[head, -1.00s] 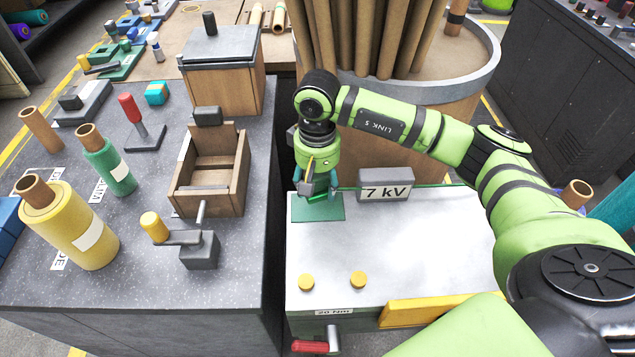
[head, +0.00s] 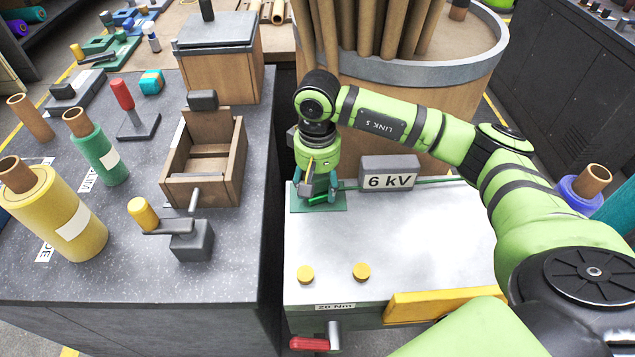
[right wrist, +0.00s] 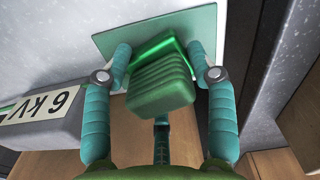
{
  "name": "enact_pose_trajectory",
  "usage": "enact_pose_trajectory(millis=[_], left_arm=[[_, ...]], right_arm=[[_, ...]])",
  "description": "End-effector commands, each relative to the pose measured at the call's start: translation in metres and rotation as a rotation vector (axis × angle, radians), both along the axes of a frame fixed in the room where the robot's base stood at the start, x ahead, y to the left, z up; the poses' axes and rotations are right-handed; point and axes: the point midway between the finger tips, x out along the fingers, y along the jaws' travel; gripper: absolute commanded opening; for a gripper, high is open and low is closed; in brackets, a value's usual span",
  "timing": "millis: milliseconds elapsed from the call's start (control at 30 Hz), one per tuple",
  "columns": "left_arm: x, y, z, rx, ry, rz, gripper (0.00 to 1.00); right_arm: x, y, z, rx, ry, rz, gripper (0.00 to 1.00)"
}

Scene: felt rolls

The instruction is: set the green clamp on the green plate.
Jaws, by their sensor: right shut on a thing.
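The green clamp (right wrist: 160,85) has a ridged grip and a bright green jaw end. My right gripper (right wrist: 165,72) is shut on it, one teal finger on each side. The flat green plate (right wrist: 205,22) lies on the light worktop, right beyond the clamp's jaw end in the right wrist view. In the head view my right gripper (head: 320,196) points down over the green plate (head: 337,207) and hides much of it and of the clamp. I cannot tell whether the clamp touches the plate. My left gripper is not in view.
Two yellow knobs (head: 361,271) sit nearer me. A barrel of tubes (head: 430,75) stands behind. The worktop's middle (head: 420,235) is clear.

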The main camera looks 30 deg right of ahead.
Motion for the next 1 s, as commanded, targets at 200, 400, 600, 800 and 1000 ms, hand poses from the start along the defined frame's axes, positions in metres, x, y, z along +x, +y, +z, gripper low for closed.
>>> enact_pose_trajectory(millis=[200,400,600,800,1000], left_arm=[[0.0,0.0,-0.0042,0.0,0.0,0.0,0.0],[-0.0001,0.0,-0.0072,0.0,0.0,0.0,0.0],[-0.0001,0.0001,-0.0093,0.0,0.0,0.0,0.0],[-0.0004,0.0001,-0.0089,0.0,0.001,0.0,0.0],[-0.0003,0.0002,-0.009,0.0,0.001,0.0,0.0]], right_arm=[[0.0003,-0.0001,-0.0037,0.0,-0.001,0.0,0.12],[0.0003,-0.0001,-0.0066,0.0,-0.001,0.0,0.12],[0.0004,-0.0002,-0.0084,0.0,-0.001,0.0,0.65],[0.0002,-0.0001,-0.0083,0.0,-0.001,0.0,0.85],[-0.0001,-0.0002,-0.009,0.0,0.001,0.0,0.85]])
